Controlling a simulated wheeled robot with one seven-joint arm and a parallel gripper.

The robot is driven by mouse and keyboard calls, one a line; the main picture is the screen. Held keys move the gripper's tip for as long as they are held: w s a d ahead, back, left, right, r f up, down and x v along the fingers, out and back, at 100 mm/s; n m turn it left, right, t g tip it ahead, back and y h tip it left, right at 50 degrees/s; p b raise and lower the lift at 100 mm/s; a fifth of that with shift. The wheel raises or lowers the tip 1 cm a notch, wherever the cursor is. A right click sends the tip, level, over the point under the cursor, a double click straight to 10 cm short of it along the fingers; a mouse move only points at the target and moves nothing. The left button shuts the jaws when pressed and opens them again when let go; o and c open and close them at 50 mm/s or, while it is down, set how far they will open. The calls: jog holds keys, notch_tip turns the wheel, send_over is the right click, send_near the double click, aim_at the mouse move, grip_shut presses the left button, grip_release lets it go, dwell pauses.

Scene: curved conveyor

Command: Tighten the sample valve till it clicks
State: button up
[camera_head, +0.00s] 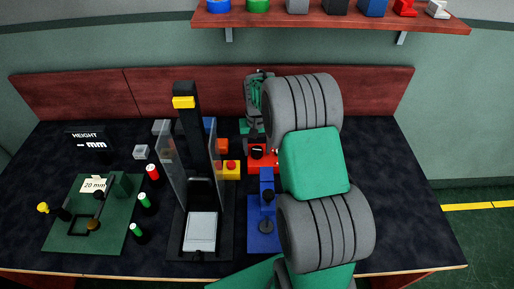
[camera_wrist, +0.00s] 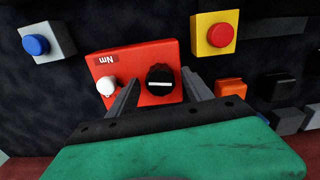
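A red box (camera_wrist: 130,62) with an "Nm" label carries a black round knob (camera_wrist: 160,82) with a white line across it, which looks like the valve. A small white knob (camera_wrist: 106,87) sits to its left on the same box. In the head view the red box (camera_head: 254,166) lies beyond my arm, with the black knob (camera_head: 257,152) on it. My gripper (camera_wrist: 159,80) is open, with one finger on each side of the black knob in the wrist view. Gaps show between the fingers and the knob; I cannot tell the height difference.
A yellow box with a red button (camera_head: 231,168) stands left of the red box. A blue fixture (camera_head: 265,240) stands nearer, beside my arm. A tall black press (camera_head: 185,130) with clear side panels and a green board (camera_head: 70,235) are further left. A shelf (camera_head: 330,19) hangs above.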

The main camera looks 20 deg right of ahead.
aim_at(257, 150)
grip_shut()
jog(key=m, duration=0.4)
jog(key=shift+b, duration=0.4)
jog(key=shift+o, duration=0.2)
grip_release()
notch_tip(257, 150, up, 8)
jog(key=shift+f+b, duration=0.1)
jog(key=shift+b, duration=0.25)
dwell(0.4)
